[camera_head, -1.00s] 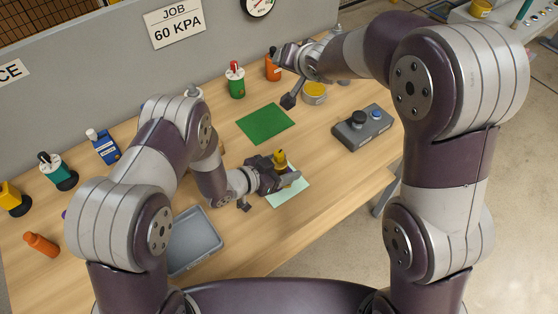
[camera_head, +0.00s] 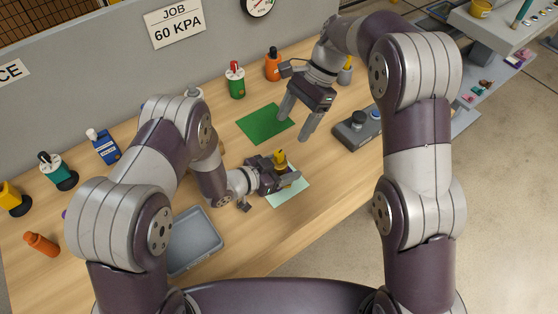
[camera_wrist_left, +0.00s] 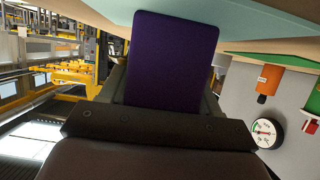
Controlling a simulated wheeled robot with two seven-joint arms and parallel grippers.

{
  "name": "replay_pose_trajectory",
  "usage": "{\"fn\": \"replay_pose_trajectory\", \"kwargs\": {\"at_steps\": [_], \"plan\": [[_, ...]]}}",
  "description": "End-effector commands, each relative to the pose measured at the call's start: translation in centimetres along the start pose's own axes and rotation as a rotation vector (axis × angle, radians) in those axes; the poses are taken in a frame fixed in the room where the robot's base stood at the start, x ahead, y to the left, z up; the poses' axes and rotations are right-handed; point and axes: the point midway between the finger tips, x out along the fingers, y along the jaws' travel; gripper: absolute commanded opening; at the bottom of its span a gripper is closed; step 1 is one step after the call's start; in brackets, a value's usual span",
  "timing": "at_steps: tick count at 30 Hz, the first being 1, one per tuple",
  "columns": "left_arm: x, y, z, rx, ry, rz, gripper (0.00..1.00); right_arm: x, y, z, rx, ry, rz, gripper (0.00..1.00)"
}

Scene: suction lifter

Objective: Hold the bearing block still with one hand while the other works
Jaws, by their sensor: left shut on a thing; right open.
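A purple block (camera_wrist_left: 172,60), which appears to be the bearing block, sits between the fingers of my left gripper in the left wrist view. My left gripper (camera_head: 286,181) is shut on it, low over a pale green mat (camera_head: 288,199). In the head view the gripper hides the block. A small yellow part (camera_head: 280,157) shows just behind the left fingers; I cannot tell whether it touches the block. My right gripper (camera_head: 294,126) is open and empty, pointing down above the right edge of the green mat (camera_head: 258,124), behind and apart from the left gripper.
A control box (camera_head: 350,138) with a black and a blue knob stands right of the right gripper. A grey tray (camera_head: 196,244) lies at the front left. Several bottles, such as the green one (camera_head: 236,84) and orange one (camera_head: 273,66), line the back by the grey panel.

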Motion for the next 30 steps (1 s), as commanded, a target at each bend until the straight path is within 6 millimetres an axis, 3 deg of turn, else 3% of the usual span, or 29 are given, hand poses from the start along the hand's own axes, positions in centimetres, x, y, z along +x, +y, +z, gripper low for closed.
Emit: {"fn": "replay_pose_trajectory", "kwargs": {"at_steps": [16,21,29,30], "plan": [[0.0,0.0,0.0,0.0,0.0,0.0,0.26,8.6,0.1,0.0,-0.01,0.001,0.006,0.72],[0.0,0.0,0.0,0.0,0.0,0.0,0.26,9.7,0.1,0.0,-0.009,0.002,0.004,0.72],[0.0,0.0,0.0,0.0,0.0,0.0,0.26,9.8,0.1,0.0,-0.008,0.002,0.003,0.72],[0.0,0.0,0.0,0.0,0.0,0.0,0.26,9.8,0.1,0.0,-0.008,0.002,0.003,0.63]]}}
